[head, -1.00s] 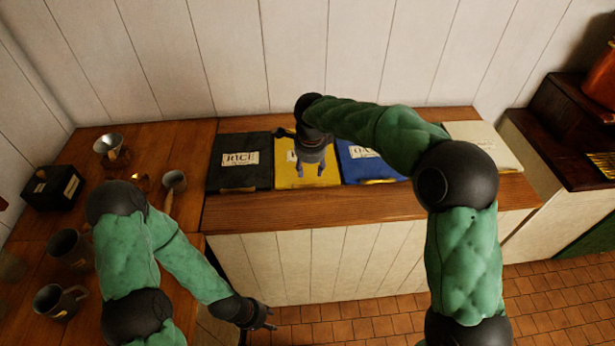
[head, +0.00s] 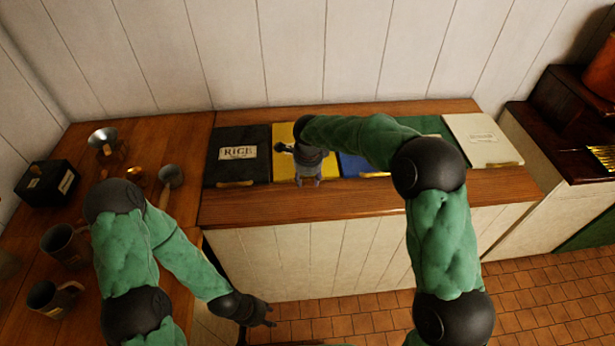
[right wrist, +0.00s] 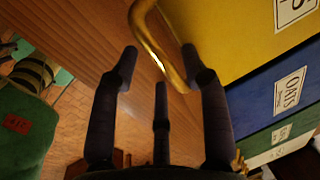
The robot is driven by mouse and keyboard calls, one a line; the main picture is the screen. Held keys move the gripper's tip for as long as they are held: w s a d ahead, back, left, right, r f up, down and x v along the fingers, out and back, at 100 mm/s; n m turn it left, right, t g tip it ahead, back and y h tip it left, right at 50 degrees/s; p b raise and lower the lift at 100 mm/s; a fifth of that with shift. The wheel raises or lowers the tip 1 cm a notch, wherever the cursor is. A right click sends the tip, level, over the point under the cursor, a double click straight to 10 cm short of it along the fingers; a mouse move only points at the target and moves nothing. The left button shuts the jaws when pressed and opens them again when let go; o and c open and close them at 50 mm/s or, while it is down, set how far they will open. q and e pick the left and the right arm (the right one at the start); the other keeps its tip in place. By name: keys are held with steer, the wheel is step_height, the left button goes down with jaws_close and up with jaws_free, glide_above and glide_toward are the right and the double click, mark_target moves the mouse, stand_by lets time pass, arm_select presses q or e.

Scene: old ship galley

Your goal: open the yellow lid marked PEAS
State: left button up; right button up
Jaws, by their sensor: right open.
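The yellow lid (head: 283,133) lies shut between the RICE lid (head: 238,155) and the blue lid (head: 351,165), partly hidden by my right arm. In the right wrist view the yellow lid (right wrist: 235,35) shows only the edge of its label, and its brass handle (right wrist: 157,45) sticks out from the front edge. My right gripper (head: 307,182) is at the front edge of the yellow lid. In the right wrist view its open fingers (right wrist: 158,62) are on either side of the handle; I cannot tell whether they touch it. My left gripper (head: 268,313) hangs low before the counter, too small to read.
A green lid (head: 425,125) and a white lid (head: 483,140) continue the row to the right. Mugs (head: 65,245), a black box (head: 48,183) and a ladle (head: 170,177) stand on the left counter. The wooden front strip (head: 400,195) of the counter is clear.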

jaws_close()
steer(key=shift+w+r+p, duration=0.15)
steer(key=shift+r+p, duration=0.5)
steer(key=shift+p, duration=0.1)
arm_select(q)
step_height(320, 180, up, 17)
steer(key=p, duration=1.5)
steer(key=shift+s+r+p, duration=0.2)
steer(key=shift+s+p, duration=0.05)
steer(key=shift+p, duration=0.1)
arm_select(e)
steer(key=w+r, duration=0.4)
steer(key=r, duration=0.4)
steer(key=w+r+g, duration=0.1)
steer(key=w+r, duration=0.3)
steer(key=r, duration=0.4)
steer(key=shift+w+r, duration=0.25)
arm_select(q)
steer(key=shift+c, duration=0.3)
arm_select(e)
steer(key=shift+f, duration=0.1)
